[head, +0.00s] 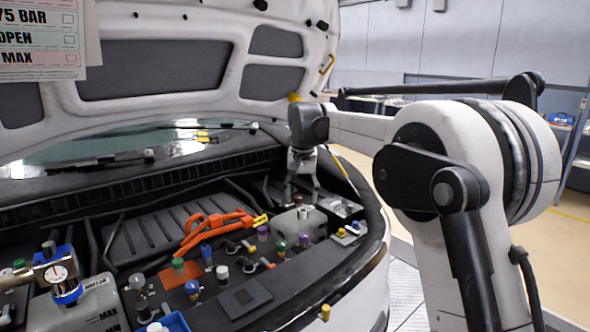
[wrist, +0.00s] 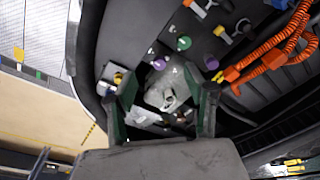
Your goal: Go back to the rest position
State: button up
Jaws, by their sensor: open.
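My gripper (head: 303,192) points down over the right rear part of the engine bay, with its fingers apart. Below it stands a grey tank (head: 310,217) with a dark cap (head: 298,201) near its top. In the wrist view my gripper (wrist: 164,90) shows two dark green fingers spread wide, with nothing held between them. A pale translucent tank (wrist: 165,85) shows in the gap beyond the fingers. I cannot tell how far the fingertips are above it.
The raised hood (head: 160,50) hangs over the bay. Orange cables (head: 215,228) and several coloured caps lie left of my gripper. Open floor (head: 560,220) is at right.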

jog(key=s+d+r+t, duration=0.1)
jog(key=s+d+r, duration=0.1)
jog(key=s+d, duration=0.35)
jog(key=s+d+r+t, duration=0.1)
jog(key=s+d+r, duration=0.15)
jog(key=s, duration=0.65)
jog(key=s+d+r+t, duration=0.1)
jog(key=s+d+r, duration=0.1)
jog(key=s+d, duration=0.35)
jog(key=s+d+f+t, duration=0.1)
jog(key=s+f, duration=0.2)
jog(key=s, duration=0.5)
jog(key=s+d+f, duration=0.2)
jog(key=s+f, duration=0.2)
jog(key=s, duration=0.4)
jog(key=s+d+f+n+t, duration=0.1)
jog(key=s+f, duration=0.3)
jog(key=s, duration=0.4)
jog(key=shift+d+t, duration=0.3)
jog(key=shift+d, duration=0.2)
jog(key=shift+f, duration=0.1)
